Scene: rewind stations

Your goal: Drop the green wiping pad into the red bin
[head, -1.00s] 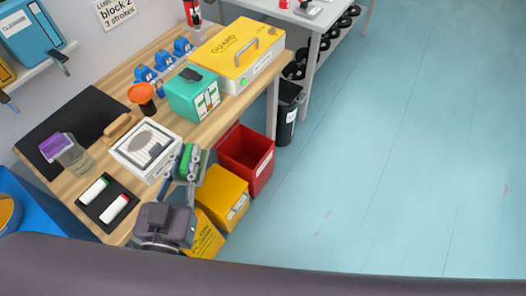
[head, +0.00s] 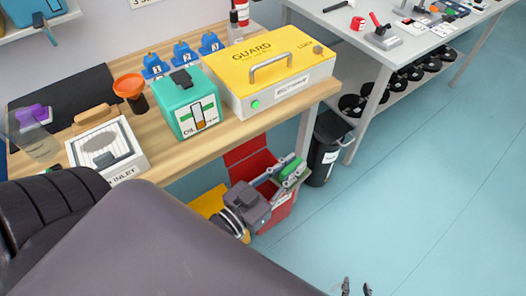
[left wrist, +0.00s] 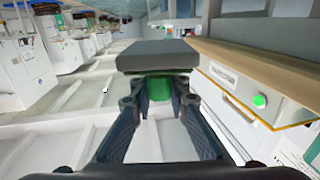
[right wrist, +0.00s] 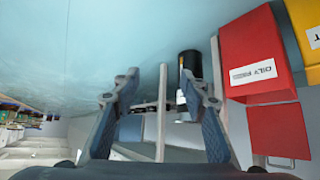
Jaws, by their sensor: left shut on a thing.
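The green wiping pad (head: 292,169) has a grey slab on one face and is gripped in my left gripper (head: 284,172). In the left wrist view the pad (left wrist: 159,86) sits between the fingertips, with the grey slab beyond. The red bin (head: 284,210) stands on the floor beside the bench. In the head view my left gripper and the pad overlap the bin's opening and hide part of it; their height above it is unclear. The red bin (right wrist: 250,50) also shows at the right of the right wrist view. My right gripper (right wrist: 165,95) is open and empty.
A yellow bin (head: 208,203) stands left of the red bin, partly hidden by my arm. A black bin (head: 324,158) stands to its right. The wooden bench (head: 235,133) carries a yellow guard box (head: 265,75) and a teal box (head: 187,100). The floor at right is clear.

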